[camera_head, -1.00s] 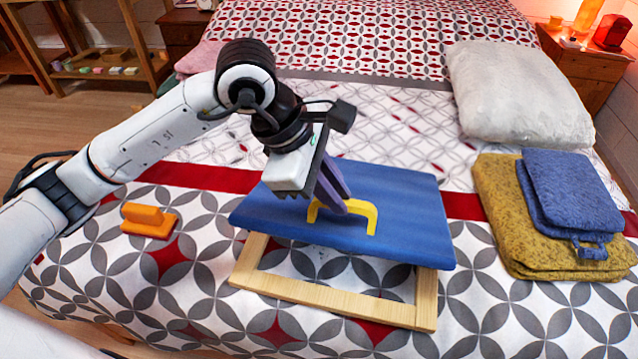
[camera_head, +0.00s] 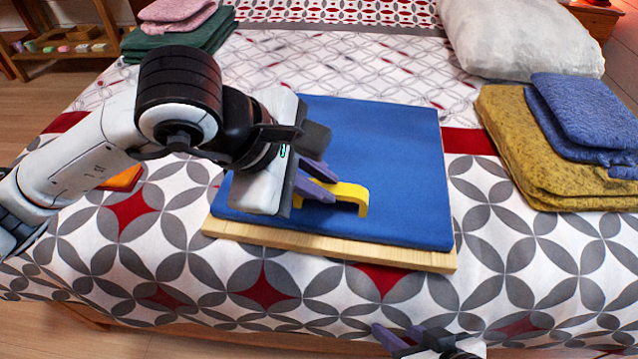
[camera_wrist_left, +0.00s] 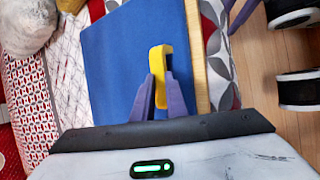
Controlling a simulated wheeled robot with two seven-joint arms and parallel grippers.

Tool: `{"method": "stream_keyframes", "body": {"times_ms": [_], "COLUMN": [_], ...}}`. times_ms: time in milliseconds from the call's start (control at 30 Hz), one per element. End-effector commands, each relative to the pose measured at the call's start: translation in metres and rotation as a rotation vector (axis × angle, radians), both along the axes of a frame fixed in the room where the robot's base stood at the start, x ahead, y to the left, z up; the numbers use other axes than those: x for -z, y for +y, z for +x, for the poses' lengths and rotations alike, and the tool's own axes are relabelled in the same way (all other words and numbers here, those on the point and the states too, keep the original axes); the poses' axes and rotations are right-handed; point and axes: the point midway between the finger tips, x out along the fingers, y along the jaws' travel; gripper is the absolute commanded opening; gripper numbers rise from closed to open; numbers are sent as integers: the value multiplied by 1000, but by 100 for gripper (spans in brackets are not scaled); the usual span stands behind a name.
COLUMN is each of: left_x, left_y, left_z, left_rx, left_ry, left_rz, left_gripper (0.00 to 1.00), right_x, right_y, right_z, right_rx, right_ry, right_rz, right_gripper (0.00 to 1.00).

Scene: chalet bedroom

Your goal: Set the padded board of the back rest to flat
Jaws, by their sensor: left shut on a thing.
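The blue padded board (camera_head: 385,150) of the back rest lies over its pale wooden frame (camera_head: 340,250) on the bed. Only the front rail of the frame shows, close under the board's near edge. The board looks flat or nearly so; any small gap at its far side is hidden. My left gripper (camera_head: 328,187) is shut on the yellow handle (camera_head: 360,197) near the board's front edge. The wrist view also shows the handle (camera_wrist_left: 157,62) between the purple fingers. My right gripper (camera_head: 398,338) is empty, fingers apart, in front of the bed.
A folded mustard blanket (camera_head: 540,150) with a blue folded cloth (camera_head: 590,115) lies right of the board. A white pillow (camera_head: 520,40) is behind. Green and pink folded cloths (camera_head: 180,35) lie back left. An orange object (camera_head: 122,180) is partly behind my left arm.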

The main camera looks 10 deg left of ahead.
Motion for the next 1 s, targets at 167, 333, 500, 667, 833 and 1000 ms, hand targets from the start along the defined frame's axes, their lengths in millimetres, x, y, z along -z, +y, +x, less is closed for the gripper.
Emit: {"method": "stream_keyframes", "body": {"times_ms": [167,333,500,667,833,1000], "left_x": [11,12,12,10,8,-5], "left_y": [0,0,0,0,0,5], "left_z": [-7,-8,-7,-6,-5,-8], "left_rx": [10,10,9,8,7,5], "left_ry": [29,31,32,25,20,15], "left_rz": [12,14,14,11,9,7], "left_gripper": [0,0,31,31,31,31], "right_x": [1,1,1,1,0,-6], "right_y": [1,1,1,1,1,0], "right_z": [0,0,0,0,1,3], "right_rx": [-5,-5,-4,-4,-4,2], "right_ry": [2,2,1,1,0,-13], "right_rz": [0,0,-1,-1,0,0], "right_gripper": [31,31,31,31,31,31]}}
